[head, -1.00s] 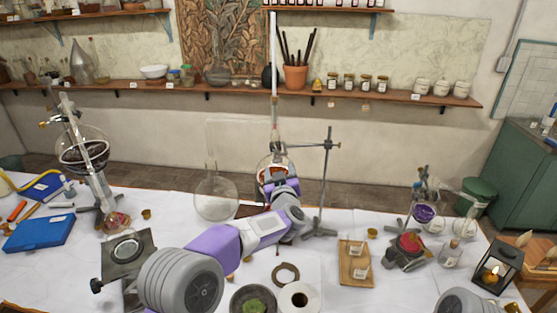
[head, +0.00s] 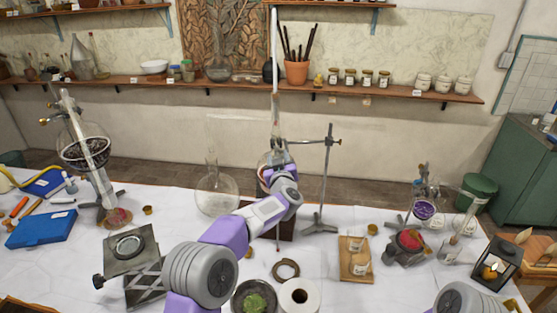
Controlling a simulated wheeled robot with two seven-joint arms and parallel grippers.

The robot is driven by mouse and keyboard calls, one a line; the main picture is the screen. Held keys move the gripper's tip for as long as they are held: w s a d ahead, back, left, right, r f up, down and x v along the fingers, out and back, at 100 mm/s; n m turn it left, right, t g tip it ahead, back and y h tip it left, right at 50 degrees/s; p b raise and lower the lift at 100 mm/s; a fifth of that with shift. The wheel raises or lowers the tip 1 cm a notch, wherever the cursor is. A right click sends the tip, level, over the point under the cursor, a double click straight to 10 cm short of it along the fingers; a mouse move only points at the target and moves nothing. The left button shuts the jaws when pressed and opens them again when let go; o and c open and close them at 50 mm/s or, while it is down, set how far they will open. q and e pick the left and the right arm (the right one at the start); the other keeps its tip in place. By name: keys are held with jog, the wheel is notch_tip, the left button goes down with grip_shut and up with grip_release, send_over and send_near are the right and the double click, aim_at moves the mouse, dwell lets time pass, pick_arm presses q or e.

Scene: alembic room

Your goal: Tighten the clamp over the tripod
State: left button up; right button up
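A metal stand (head: 324,185) rises in the middle of the table. From its boss a horizontal rod runs left to a clamp (head: 279,143) at the neck of a round flask (head: 263,160) with a tall glass tube. My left arm reaches in from the lower left. Its purple wrist is just below the clamp, in front of the flask, and covers most of it. My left gripper's fingers are hidden, so I cannot tell their opening or any contact. A thin leg, perhaps the tripod's (head: 278,237), shows below the wrist. My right gripper is out of view.
A clear round flask (head: 216,195) stands just left of my arm. A lantern (head: 494,268) stands at the right.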

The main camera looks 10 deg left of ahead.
pick_arm(q)
jog(key=c, duration=0.6)
jog(key=m+p, duration=0.1)
jog(key=p, duration=0.2)
jog(key=shift+r+m, duration=0.25)
jog(key=shift+m, duration=0.15)
jog(key=shift+f+m+p, duration=0.2)
jog(key=shift+m+p, duration=0.3)
jog(key=shift+p, duration=0.15)
jog(key=o, duration=1.1)
jog(key=shift+c, duration=0.2)
jog(key=b+v, duration=0.1)
jog(key=v, duration=0.6)
jog(key=shift+s, duration=0.3)
